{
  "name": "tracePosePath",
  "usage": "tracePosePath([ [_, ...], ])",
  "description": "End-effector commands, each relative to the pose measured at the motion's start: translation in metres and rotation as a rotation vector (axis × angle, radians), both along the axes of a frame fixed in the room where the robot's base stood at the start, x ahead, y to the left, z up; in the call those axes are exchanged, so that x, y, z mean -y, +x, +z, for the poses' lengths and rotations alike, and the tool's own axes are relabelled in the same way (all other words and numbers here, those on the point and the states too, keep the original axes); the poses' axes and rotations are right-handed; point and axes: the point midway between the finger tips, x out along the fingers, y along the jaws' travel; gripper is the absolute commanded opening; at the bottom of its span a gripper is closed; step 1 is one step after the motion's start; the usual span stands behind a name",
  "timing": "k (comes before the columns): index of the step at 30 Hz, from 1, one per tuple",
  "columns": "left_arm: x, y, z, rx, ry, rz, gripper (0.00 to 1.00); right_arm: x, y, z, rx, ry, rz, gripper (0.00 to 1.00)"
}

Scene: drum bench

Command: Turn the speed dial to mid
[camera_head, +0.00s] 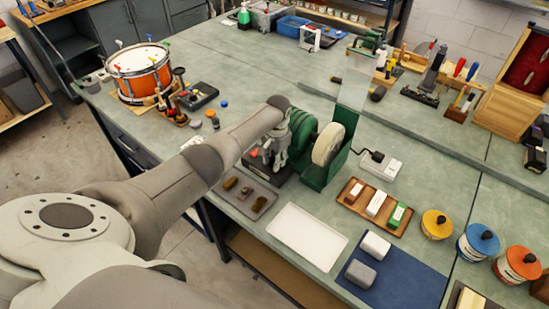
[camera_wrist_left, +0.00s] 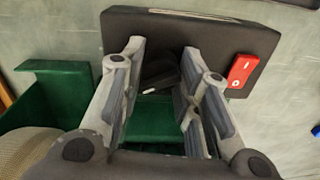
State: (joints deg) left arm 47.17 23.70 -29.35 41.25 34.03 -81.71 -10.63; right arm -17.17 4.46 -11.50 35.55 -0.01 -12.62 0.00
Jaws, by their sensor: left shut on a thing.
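The green bench grinder (camera_head: 303,130) with its pale wheel (camera_head: 327,143) stands on the bench. My left gripper (camera_head: 268,157) is at the dark base on the grinder's left side. In the left wrist view, my left gripper (camera_wrist_left: 163,66) has its fingers on either side of the black speed dial (camera_wrist_left: 158,72) and is shut on it. A small white mark shows on the dial, but its setting cannot be read. A red switch (camera_wrist_left: 242,70) sits on the dark base (camera_wrist_left: 225,38), right of the fingers. My right gripper is not in view.
A tray with small brown pieces (camera_head: 247,195) and a white tray (camera_head: 307,237) lie in front of the grinder. A wooden tray of blocks (camera_head: 373,206) and several tins are at right. An orange drum (camera_head: 140,72) stands at the far left.

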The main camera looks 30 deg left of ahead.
Motion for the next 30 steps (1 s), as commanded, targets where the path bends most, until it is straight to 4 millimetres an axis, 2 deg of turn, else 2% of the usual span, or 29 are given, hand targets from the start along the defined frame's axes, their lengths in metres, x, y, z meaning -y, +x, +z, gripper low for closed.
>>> tracePosePath([
  [13, -0.0003, 0.0011, 0.0010, 0.003, 0.002, 0.009, 0.07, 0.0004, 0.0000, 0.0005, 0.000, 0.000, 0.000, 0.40],
  [14, -0.0003, 0.0011, 0.0010, 0.003, 0.002, 0.009, 0.33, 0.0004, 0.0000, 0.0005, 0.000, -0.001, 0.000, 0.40],
  [18, -0.0002, 0.0009, 0.0009, 0.003, 0.001, 0.009, 0.51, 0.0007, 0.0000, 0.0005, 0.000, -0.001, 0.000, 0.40],
  [30, -0.0001, 0.0006, 0.0036, 0.001, 0.000, 0.009, 0.53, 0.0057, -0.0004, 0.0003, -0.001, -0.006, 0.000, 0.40],
])
